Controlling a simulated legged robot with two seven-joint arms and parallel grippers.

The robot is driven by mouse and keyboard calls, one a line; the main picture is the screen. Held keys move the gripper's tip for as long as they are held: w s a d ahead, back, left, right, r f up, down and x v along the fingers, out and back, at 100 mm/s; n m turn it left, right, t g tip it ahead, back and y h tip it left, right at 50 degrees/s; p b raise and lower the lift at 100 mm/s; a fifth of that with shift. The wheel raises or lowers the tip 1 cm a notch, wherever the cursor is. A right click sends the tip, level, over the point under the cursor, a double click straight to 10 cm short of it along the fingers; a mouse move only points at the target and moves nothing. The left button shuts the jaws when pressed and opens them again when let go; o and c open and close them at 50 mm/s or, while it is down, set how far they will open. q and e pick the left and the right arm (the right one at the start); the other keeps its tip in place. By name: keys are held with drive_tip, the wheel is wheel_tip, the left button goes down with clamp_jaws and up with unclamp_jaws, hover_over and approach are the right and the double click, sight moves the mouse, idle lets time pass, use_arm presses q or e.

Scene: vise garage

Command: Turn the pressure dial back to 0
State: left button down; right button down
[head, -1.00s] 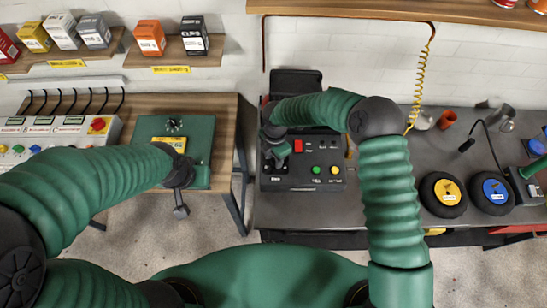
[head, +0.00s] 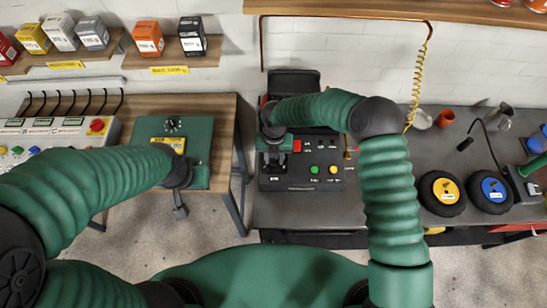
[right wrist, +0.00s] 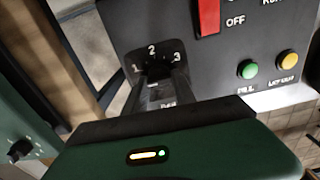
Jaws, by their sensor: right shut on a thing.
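A black control panel (head: 300,184) stands on the grey bench in the middle of the head view. In the right wrist view, its dial scale (right wrist: 152,50) shows 1, 2 and 3 in white. My right gripper (head: 273,170) is over the panel's left part. In the right wrist view, the right gripper (right wrist: 160,90) is shut on the dial knob below the 2. The fingers hide most of the knob, its pointer and any 0 mark. My left gripper (head: 181,211) hangs by the front edge of a green box; its jaws are too small to judge.
The panel has a red switch (right wrist: 208,15) marked OFF, a green button (head: 314,169) and a yellow button (head: 333,169). The green box (head: 198,165) with a black knob (head: 172,124) sits on the wooden table to the left.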

drive_tip(key=shift+w+d+r+n, duration=0.15)
drive_tip(key=shift+w+n, duration=0.2)
drive_tip(key=shift+n, duration=0.25)
use_arm(q)
drive_tip(key=shift+d, duration=0.1)
idle(0.7)
use_arm(e)
drive_tip(key=c, duration=1.3)
unclamp_jaws()
use_arm(q)
drive_tip(key=shift+w, duration=0.3)
use_arm(e)
drive_tip(key=shift+o, duration=1.3)
drive_tip(key=shift+r, duration=0.35)
use_arm(q)
wheel_tip(320, 180, down, 2)
drive_tip(key=shift+s+f+b, duration=0.1)
drive_tip(key=shift+b, duration=0.9)
use_arm(e)
wheel_tip(320, 180, up, 16)
drive_tip(key=shift+a, duration=0.2)
drive_tip(key=shift+f, duration=0.15)
